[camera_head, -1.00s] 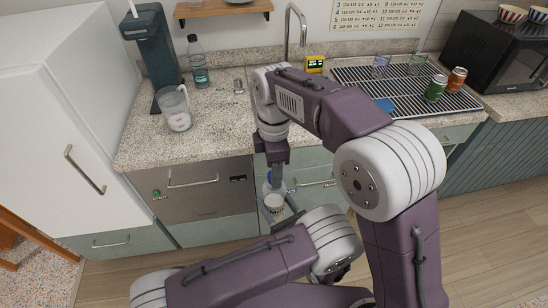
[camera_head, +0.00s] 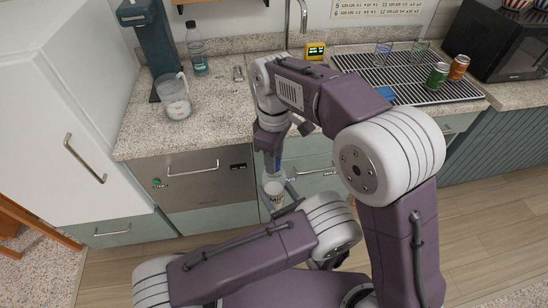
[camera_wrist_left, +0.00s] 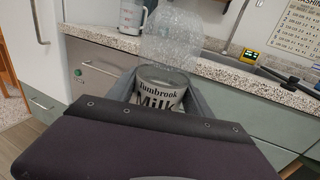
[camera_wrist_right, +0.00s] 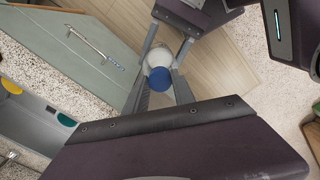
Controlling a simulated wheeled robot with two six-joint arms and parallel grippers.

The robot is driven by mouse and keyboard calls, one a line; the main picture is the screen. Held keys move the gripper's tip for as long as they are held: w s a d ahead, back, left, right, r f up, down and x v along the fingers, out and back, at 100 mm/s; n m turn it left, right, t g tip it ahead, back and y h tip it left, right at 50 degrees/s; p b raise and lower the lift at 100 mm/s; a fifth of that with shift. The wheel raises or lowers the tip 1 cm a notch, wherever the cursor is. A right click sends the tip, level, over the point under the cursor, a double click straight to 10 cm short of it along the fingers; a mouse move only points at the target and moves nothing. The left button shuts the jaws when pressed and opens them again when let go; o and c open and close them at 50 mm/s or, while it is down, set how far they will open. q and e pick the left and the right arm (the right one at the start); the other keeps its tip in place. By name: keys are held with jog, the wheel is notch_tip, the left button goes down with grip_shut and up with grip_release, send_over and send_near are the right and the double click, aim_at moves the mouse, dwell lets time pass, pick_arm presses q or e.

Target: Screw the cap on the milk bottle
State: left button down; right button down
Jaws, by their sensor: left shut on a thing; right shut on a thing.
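The milk bottle (camera_wrist_left: 160,88) has a clear upper part and a white label reading "Tumbrook Milk" in the left wrist view. My left gripper (camera_wrist_left: 160,94) is shut around it at the label. In the head view the bottle (camera_head: 274,189) is held in front of the counter, below my right gripper (camera_head: 273,166). In the right wrist view a blue cap (camera_wrist_right: 159,80) sits between the fingers of my right gripper (camera_wrist_right: 160,88), shut on it. The cap overlaps the pale bottle behind it; I cannot tell whether they touch. My right arm partly hides the bottle's top in the head view.
The counter (camera_head: 220,115) behind holds a clear jug (camera_head: 174,100), a clear bottle (camera_head: 196,55), a yellow timer (camera_head: 316,50), and a dish rack (camera_head: 410,88) with cans and glasses. Cabinet fronts stand close behind the grippers.

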jog(key=m, duration=1.1)
jog(key=c, duration=1.1)
grip_release()
jog(key=shift+o, duration=0.2)
jog(key=shift+r, duration=2.25)
jog(key=shift+c, duration=0.2)
